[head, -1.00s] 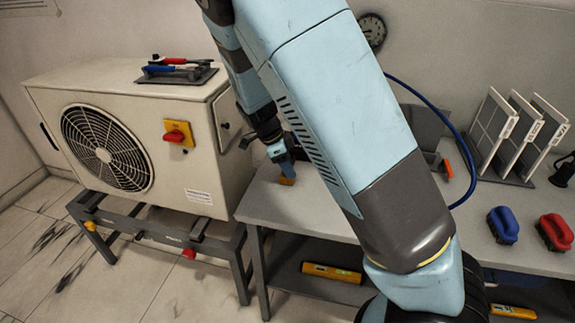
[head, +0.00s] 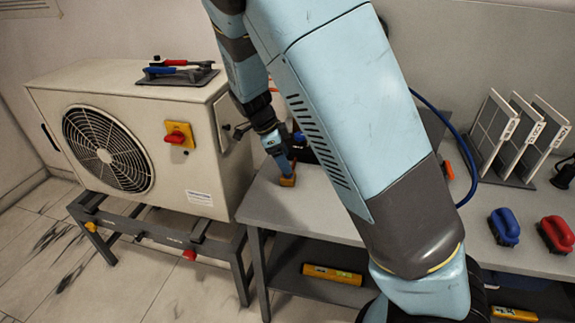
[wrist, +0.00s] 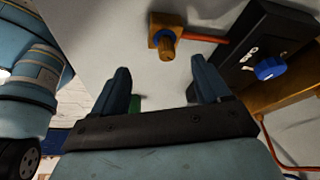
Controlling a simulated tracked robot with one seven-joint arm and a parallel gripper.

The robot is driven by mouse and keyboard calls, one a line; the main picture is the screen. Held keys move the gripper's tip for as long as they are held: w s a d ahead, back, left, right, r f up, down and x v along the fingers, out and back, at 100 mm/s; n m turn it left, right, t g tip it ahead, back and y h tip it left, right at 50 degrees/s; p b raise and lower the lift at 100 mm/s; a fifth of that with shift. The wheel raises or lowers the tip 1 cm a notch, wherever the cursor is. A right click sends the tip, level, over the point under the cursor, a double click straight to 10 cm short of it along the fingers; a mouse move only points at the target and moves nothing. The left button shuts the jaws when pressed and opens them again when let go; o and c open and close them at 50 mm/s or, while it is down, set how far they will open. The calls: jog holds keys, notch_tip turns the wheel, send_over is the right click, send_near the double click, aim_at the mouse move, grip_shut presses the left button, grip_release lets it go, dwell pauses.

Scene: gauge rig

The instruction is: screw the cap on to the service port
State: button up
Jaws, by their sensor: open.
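A brass cylinder, apparently the cap (wrist: 167,48), sits on a square brass-orange block (wrist: 155,22) on the grey bench in the wrist view. The block also shows at the bench's left end in the head view (head: 288,181). My gripper (wrist: 160,68) is open, its two blue fingers spread with nothing held between them. The cylinder lies just beyond the fingertips, roughly between them in the picture. In the head view my gripper (head: 284,164) points down close over the block; contact cannot be told. Dark fittings (head: 240,131) on the white unit's right side may include the service port.
The white fan unit (head: 205,110) stands left of the bench (head: 340,215). In the wrist view a dark panel with a blue knob (wrist: 268,69) and an orange-brown bar stands close on the right. Blue and red brushes (head: 504,226) lie at the bench's right.

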jog(key=v, duration=1)
dwell(0.8)
